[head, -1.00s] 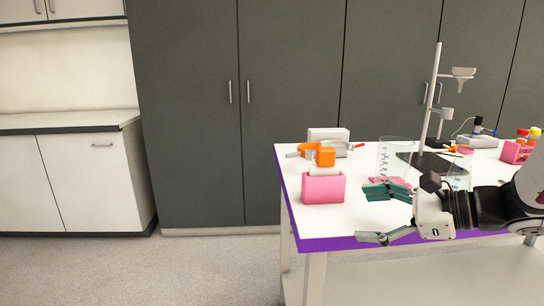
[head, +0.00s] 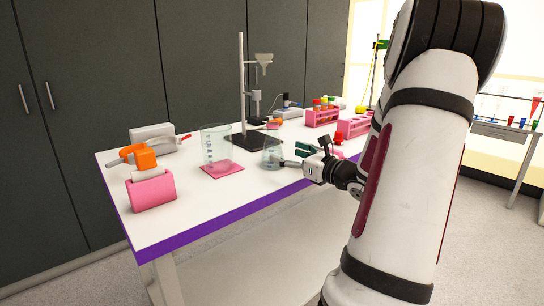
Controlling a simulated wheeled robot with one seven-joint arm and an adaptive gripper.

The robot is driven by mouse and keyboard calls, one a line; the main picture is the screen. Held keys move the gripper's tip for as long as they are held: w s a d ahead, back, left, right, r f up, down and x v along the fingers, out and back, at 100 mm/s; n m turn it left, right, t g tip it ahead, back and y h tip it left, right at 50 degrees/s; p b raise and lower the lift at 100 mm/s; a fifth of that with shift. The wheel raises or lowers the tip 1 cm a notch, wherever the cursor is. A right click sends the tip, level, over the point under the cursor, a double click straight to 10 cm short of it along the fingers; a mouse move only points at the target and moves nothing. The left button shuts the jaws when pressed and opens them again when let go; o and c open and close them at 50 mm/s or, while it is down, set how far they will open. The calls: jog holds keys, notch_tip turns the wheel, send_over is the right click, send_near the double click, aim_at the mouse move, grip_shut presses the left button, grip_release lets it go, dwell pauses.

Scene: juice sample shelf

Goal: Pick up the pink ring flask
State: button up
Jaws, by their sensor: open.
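A small clear glass flask (head: 272,158) stands on the white table, just right of a larger beaker. It is the likeliest pink ring flask, but I cannot clearly make out a ring on it at this size. My gripper (head: 293,156) is open, with its fingers pointing left toward this flask. The fingertips are close to the flask's right side; I cannot tell whether they touch it. Nothing shows held between the fingers.
A clear beaker (head: 215,148) stands on a pink mat (head: 228,169). A stand (head: 242,85) with a dark base rises behind the flask. A pink holder (head: 151,192) is at the near left; pink tube racks (head: 354,127) are at the right. The table's purple front edge (head: 215,214) is clear.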

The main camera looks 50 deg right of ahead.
aim_at(279, 148)
jog(key=w, duration=0.2)
jog(key=w+d+b, duration=0.1)
jog(key=w, duration=0.4)
jog(key=shift+d+r, duration=0.2)
jog(key=shift+d, duration=0.15)
jog(key=c, duration=1.6)
jog(key=shift+r, duration=0.15)
